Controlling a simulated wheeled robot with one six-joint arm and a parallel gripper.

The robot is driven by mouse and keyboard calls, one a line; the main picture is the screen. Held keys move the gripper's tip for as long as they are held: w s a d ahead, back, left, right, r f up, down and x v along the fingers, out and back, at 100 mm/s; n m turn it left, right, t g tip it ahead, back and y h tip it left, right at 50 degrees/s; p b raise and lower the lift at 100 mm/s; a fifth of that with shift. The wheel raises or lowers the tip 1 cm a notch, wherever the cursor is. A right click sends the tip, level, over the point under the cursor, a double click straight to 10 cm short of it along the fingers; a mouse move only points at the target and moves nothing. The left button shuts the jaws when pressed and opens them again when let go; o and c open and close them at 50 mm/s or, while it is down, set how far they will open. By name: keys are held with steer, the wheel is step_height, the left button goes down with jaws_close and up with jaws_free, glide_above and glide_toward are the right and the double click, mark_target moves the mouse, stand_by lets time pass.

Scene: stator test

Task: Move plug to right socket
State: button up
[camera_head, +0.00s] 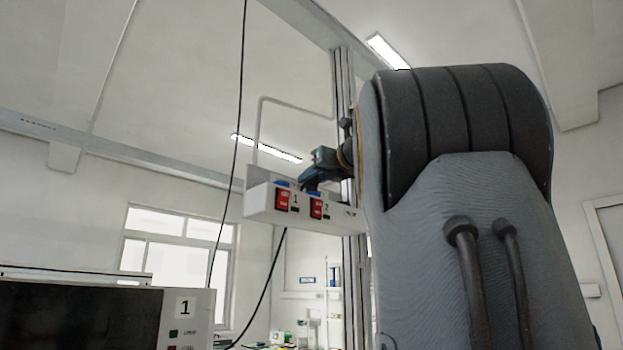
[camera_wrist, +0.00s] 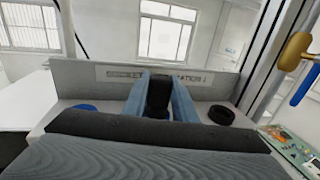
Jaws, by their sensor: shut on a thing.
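The white socket box (camera_head: 262,206) carries two red switches, marked 1 (camera_head: 282,200) and 2 (camera_head: 316,207). My gripper (camera_head: 308,184) is over the box top near switch 2. In the wrist view, the blue fingers of my gripper (camera_wrist: 159,104) are shut on a black plug (camera_wrist: 159,92). My arm covers the box's right end in the head view.
A back panel (camera_wrist: 225,86) with a label strip rises behind the sockets. A black cable (camera_head: 242,90) hangs left of the box. A blue and gold part (camera_wrist: 298,55) and a circuit board (camera_wrist: 290,148) are at the right.

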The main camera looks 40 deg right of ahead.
steer(key=shift+f, duration=0.5)
stand_by(0.5)
steer(key=o, duration=1.1)
steer(key=shift+s+b, duration=0.15)
steer(key=shift+b, duration=0.15)
steer(key=s, duration=0.2)
steer(key=s+b, duration=0.1)
steer(key=s, duration=0.1)
steer(key=s+b, duration=0.1)
steer(key=s, duration=0.1)
steer(key=shift+s+a, duration=0.4)
steer(key=shift+s+a+b, duration=0.15)
steer(key=shift+s+b, duration=0.2)
